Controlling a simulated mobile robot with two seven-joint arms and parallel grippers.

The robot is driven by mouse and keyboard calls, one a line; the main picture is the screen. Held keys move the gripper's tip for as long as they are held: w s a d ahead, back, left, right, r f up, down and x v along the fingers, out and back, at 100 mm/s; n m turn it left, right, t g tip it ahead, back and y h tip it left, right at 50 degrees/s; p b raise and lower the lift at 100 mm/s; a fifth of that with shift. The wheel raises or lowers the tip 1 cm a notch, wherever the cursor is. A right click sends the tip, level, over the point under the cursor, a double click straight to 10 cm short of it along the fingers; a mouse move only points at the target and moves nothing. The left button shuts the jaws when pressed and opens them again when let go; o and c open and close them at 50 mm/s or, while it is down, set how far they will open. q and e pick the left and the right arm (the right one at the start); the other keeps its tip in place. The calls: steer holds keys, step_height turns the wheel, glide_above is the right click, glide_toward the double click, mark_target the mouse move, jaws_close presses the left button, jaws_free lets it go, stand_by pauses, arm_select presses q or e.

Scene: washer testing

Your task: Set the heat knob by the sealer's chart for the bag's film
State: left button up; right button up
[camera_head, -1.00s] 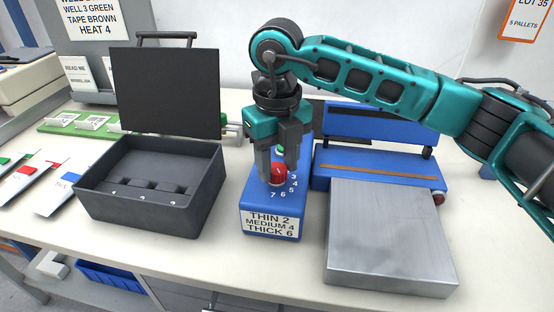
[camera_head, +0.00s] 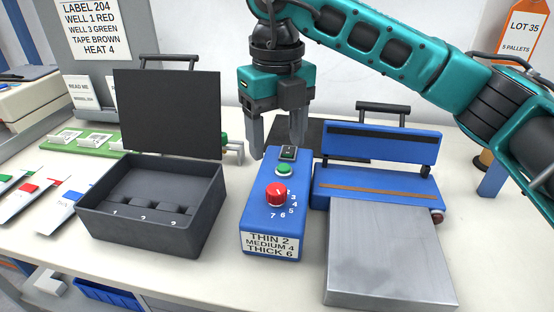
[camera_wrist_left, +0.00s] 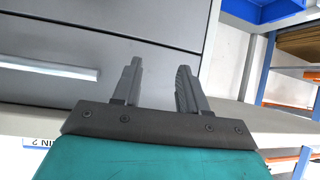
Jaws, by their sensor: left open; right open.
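The red heat knob (camera_head: 276,194) sits on top of a blue control box (camera_head: 258,215), with a small white mark on its top; its exact setting is too small to tell. Numbers 3 to 7 show around it. The chart (camera_head: 271,245) on the box's front reads THIN 2, MEDIUM 4, THICK 6. My right gripper (camera_head: 277,145) is open and empty, above and behind the knob and apart from it. The blue sealer (camera_head: 378,155) stands to the right with its lid raised. My left gripper (camera_wrist_left: 158,75) is open and empty in the left wrist view. I cannot make out a bag.
A green button (camera_head: 284,169) and a small dark switch (camera_head: 288,152) sit behind the knob. A dark open case (camera_head: 150,215) stands left, a metal plate (camera_head: 388,250) right. A sign (camera_head: 95,28) reads HEAT 4. In the left wrist view, a grey drawer front (camera_wrist_left: 50,70) is close.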

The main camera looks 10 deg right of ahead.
steer(key=shift+r, duration=1.7)
